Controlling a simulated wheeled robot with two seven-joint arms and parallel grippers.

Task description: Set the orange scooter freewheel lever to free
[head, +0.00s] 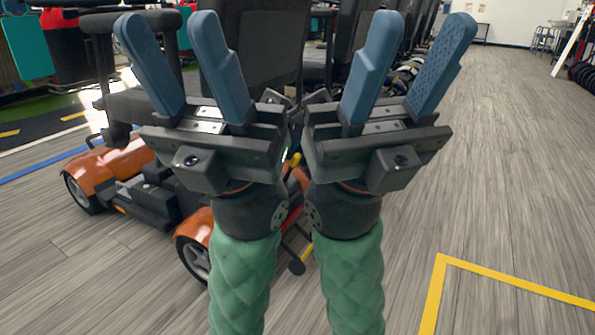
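The orange scooter (118,165) stands on the floor at the left of the head view, with a dark seat and small wheels. My grippers and forearms cover much of its right end. A small yellow part (296,159) shows between my two wrists, and a dark bar with a round black end (297,266) shows below it. I cannot tell whether either is the freewheel lever or how it is set. My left gripper (165,22) is raised in front of the scooter, open and empty. My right gripper (424,24) is raised beside it to the right, also open and empty.
More dark-seated scooters stand in a row behind my grippers. The wood-plank floor (505,180) is clear at the right. A yellow floor line (510,278) makes a corner at the lower right. Black tyres (583,75) stand at the far right edge.

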